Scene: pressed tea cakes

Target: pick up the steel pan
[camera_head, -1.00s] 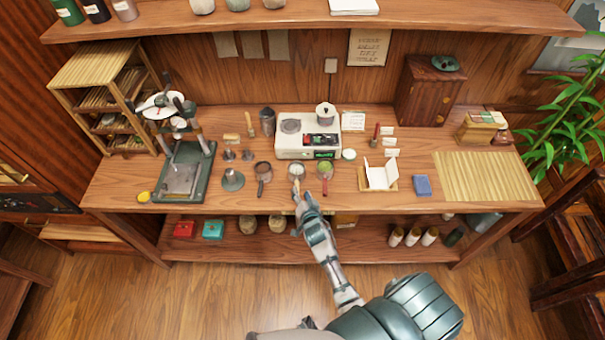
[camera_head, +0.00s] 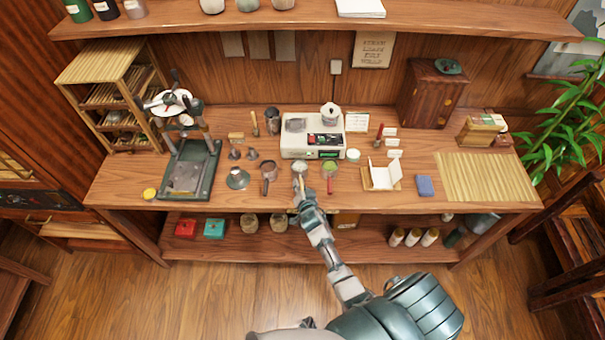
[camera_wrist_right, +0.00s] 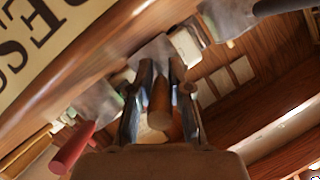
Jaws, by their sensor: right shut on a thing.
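The steel pan (camera_head: 300,167) is the middle of three small handled pans near the front edge of the wooden workbench. Its pale contents show in the head view, and its light wooden handle points toward me. My right gripper (camera_head: 301,190) comes up from below and is shut on that handle. In the wrist view the two fingers of the right gripper (camera_wrist_right: 160,95) lie on either side of the wooden handle (camera_wrist_right: 159,105). Whether the pan touches the bench or is slightly raised I cannot tell. My left gripper is not in view.
A pan with a dark handle (camera_head: 268,171) stands close to the left, and a red-handled pan with green contents (camera_head: 330,169) close to the right. A white scale (camera_head: 297,150) stands behind. A press (camera_head: 190,175) is at left. The bamboo mat (camera_head: 485,177) is bare.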

